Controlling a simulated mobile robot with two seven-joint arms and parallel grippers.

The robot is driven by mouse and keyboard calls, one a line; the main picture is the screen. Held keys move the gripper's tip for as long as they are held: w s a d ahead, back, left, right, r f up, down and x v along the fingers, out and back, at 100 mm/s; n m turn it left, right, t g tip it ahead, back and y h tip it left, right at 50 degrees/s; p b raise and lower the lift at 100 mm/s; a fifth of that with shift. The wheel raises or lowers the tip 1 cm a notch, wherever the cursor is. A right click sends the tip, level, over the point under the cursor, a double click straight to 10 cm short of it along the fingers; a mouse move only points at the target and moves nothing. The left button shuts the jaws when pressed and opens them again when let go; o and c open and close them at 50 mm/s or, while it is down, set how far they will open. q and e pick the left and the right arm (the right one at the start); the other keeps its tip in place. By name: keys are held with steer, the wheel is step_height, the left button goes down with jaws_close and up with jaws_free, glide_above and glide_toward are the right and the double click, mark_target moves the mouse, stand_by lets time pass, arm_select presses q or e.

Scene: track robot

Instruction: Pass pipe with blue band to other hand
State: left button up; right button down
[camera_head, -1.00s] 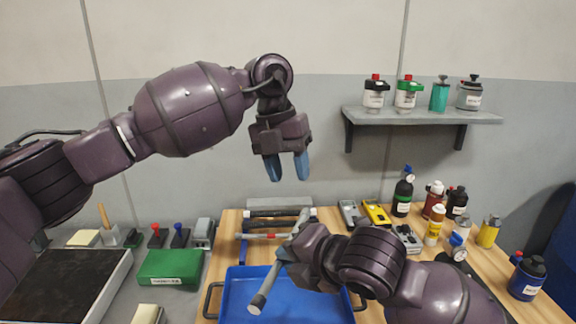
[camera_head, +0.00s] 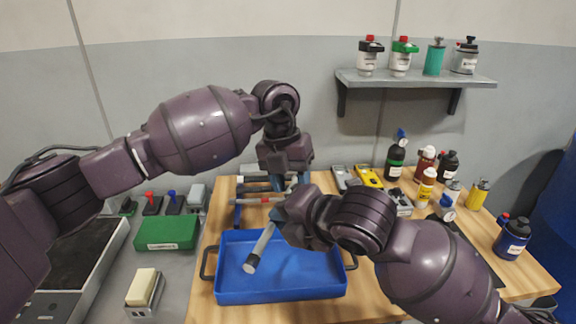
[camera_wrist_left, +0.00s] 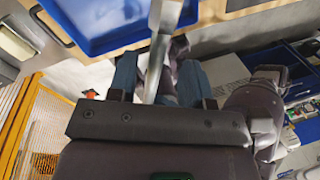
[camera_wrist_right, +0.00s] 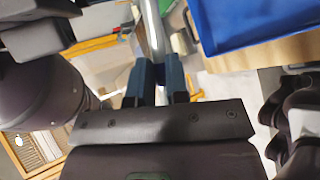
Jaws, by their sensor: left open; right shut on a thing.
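My right gripper (camera_head: 278,217) is shut on a grey pipe (camera_head: 262,244), held tilted above the blue tray; its lower end points to the front left. In the right wrist view, the fingers (camera_wrist_right: 160,80) close on the pipe (camera_wrist_right: 152,30). My left gripper (camera_head: 288,184) is just above and behind the right one. In the left wrist view its open fingers (camera_wrist_left: 158,80) stand on either side of the pipe (camera_wrist_left: 157,55), with gaps visible. No blue band can be made out on the pipe; the fingers hide part of it.
The blue tray (camera_head: 283,296) lies on the wooden table below the pipe. Behind it, a red-banded pipe (camera_head: 255,201) lies with others on a rack. Several bottles and yellow and grey devices (camera_head: 369,177) stand to the right. A green box (camera_head: 166,233) is at left.

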arm_select(q)
steer(key=shift+d+f, duration=0.1)
steer(key=shift+f, duration=0.25)
jaws_close()
arm_select(e)
steer(key=c, duration=1)
jaws_free()
steer(key=shift+c, duration=0.2)
steer(key=shift+s+r, duration=0.1)
